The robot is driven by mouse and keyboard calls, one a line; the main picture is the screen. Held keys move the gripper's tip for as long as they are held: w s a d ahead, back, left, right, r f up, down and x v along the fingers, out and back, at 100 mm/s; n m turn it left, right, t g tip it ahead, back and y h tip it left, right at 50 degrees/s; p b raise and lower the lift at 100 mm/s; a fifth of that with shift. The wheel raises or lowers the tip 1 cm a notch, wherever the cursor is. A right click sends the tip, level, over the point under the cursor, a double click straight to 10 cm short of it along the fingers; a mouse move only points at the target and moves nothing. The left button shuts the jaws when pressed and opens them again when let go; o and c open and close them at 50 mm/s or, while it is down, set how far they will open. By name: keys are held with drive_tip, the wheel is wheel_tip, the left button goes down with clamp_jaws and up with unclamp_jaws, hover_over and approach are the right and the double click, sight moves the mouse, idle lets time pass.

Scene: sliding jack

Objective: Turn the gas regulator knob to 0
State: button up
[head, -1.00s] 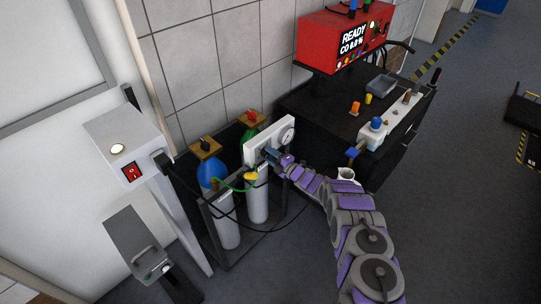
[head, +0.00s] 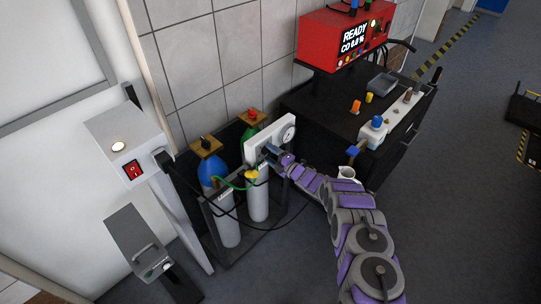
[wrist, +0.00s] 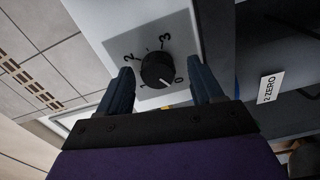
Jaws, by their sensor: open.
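The gas regulator knob (wrist: 157,70) is round and black, on a pale panel marked 0, 1, 2 and 3. A white mark on its lower right edge points close to the 0. My gripper (wrist: 160,72) is open, with one dark finger on each side of the knob. A gap shows between each finger and the knob; I cannot tell how deep the tips reach. In the head view my gripper (head: 270,153) is at the white regulator panel (head: 262,134), and the knob is hidden.
Two gas cylinders, one with a blue top (head: 211,174) and one with a green top (head: 248,144), stand in a dark rack beside the panel. Cables and a green hose run near my gripper. A black bench (head: 330,100) with a red device (head: 345,40) stands to the right.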

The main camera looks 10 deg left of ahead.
drive_tip(key=p+v, duration=0.2)
drive_tip(key=v, duration=1.5)
drive_tip(key=shift+p, duration=0.3)
drive_tip(key=shift+d+f, duration=0.1)
